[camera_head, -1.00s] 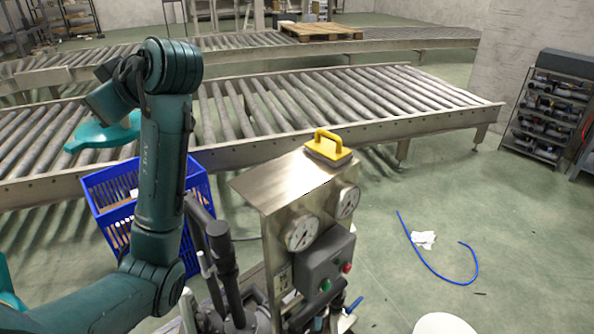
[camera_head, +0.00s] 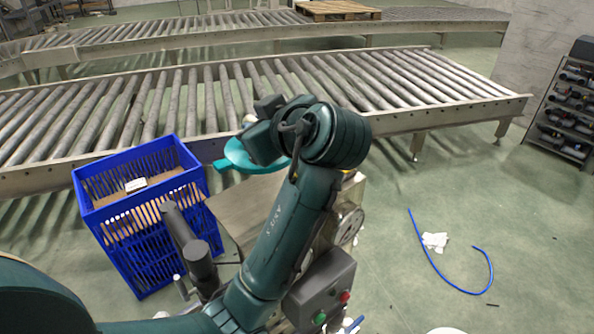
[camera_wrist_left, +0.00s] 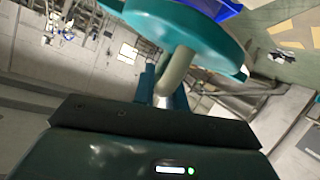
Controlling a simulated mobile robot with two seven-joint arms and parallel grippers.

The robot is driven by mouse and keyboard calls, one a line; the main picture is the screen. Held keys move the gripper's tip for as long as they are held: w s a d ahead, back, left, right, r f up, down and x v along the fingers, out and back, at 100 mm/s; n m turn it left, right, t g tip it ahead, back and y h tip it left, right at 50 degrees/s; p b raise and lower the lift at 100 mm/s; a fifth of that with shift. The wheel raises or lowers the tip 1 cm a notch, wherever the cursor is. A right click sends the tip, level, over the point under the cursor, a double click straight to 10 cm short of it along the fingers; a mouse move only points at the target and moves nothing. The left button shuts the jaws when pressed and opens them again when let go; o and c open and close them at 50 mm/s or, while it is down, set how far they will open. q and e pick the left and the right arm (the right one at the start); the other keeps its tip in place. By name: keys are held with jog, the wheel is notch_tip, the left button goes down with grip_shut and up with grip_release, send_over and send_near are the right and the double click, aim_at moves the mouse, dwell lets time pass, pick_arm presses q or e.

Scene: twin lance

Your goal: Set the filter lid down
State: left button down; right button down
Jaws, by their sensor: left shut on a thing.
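The filter lid (camera_head: 238,158) is a round teal disc. In the head view it hangs under my left gripper (camera_head: 256,140), over the metal top of the machine cabinet (camera_head: 245,205) and near the roller conveyor's front edge. In the left wrist view the lid (camera_wrist_left: 190,22) fills the top, with a pale curved handle (camera_wrist_left: 176,72) running to my left gripper (camera_wrist_left: 163,97), which is shut on it. My arm hides much of the cabinet and nearly all of a yellow-handled item on it. My right gripper is not in view.
A blue crate (camera_head: 142,222) with cardboard and a white label inside stands left of the cabinet. A roller conveyor (camera_head: 205,100) crosses behind. A blue hose (camera_head: 440,272) and white cloth (camera_head: 434,242) lie on the floor at right. A rack (camera_head: 568,112) stands at far right.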

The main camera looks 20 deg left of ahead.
pick_arm(q)
notch_tip(320, 180, down, 6)
jog(key=shift+s, duration=0.1)
notch_tip(320, 180, down, 4)
jog(key=shift+r, duration=0.1)
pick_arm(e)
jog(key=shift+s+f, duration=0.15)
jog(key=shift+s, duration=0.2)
pick_arm(q)
jog(key=c, duration=1.4)
grip_release()
jog(key=shift+f, duration=0.2)
jog(key=shift+c, duration=0.2)
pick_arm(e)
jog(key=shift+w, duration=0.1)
pick_arm(q)
jog(key=shift+r, duration=0.2)
